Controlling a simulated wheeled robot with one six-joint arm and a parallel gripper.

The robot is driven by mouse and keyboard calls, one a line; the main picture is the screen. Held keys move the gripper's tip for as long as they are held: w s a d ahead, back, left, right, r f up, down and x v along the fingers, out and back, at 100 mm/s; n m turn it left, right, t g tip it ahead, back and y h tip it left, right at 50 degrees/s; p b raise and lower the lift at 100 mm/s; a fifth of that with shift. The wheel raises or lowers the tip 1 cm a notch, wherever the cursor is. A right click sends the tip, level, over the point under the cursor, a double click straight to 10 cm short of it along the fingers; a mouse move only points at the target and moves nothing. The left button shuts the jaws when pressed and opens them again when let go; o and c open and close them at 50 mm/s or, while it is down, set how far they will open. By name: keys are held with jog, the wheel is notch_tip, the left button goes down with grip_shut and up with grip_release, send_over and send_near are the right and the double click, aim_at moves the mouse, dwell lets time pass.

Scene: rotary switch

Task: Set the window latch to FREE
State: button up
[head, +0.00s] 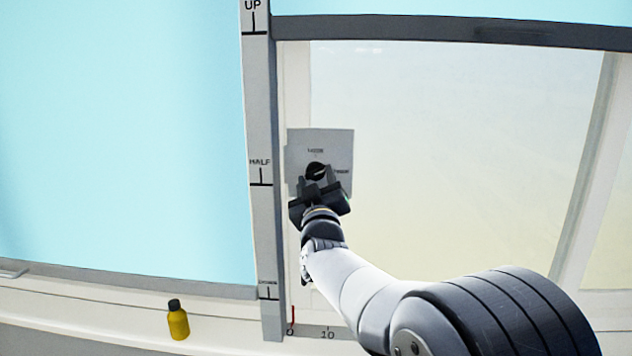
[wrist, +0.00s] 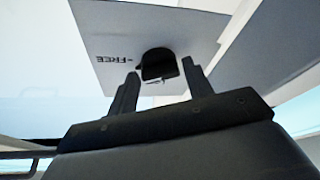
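The window latch is a grey plate (head: 300,150) with a round black knob (head: 316,168) on it. A label above the knob appears to read LOCK; a label to its right is partly covered by my gripper. In the wrist view the plate (wrist: 195,28) shows FREE upside down, left of the knob (wrist: 160,63). My gripper (head: 320,180) is open in front of the knob. In the wrist view its fingertips (wrist: 160,70) stand either side of the knob, with small gaps showing. A pale mark shows on the knob, but its exact setting is unclear.
A grey vertical post (head: 262,110) marked UP and HALF stands left of the latch. A blue blind (head: 120,130) covers the left window. A yellow bottle (head: 178,322) with a dark cap stands on the sill. The pane right of the latch is clear.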

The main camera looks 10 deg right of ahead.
jog(key=c, duration=0.6)
jog(key=shift+a+f+m+h+b, duration=0.15)
jog(key=shift+m+h+b, duration=0.15)
jog(key=shift+m+b, duration=0.3)
jog(key=shift+d+f+m+h+b, duration=0.15)
jog(key=shift+m+h+b, duration=0.15)
jog(key=shift+m+b, duration=0.3)
jog(key=shift+c, duration=0.2)
jog(key=m+h, duration=0.1)
jog(key=m+h+b, duration=0.1)
jog(key=m, duration=0.3)
jog(key=shift+a+r+h, duration=0.2)
jog(key=shift+r+h, duration=0.05)
jog(key=shift+h, duration=0.15)
jog(key=o, duration=1)
jog(key=b+v, duration=0.2)
jog(key=v, duration=0.8)
jog(key=shift+s+a+b, duration=0.2)
jog(key=shift+s+b, duration=0.1)
jog(key=shift+s, duration=0.05)
jog(key=shift+w, duration=0.1)
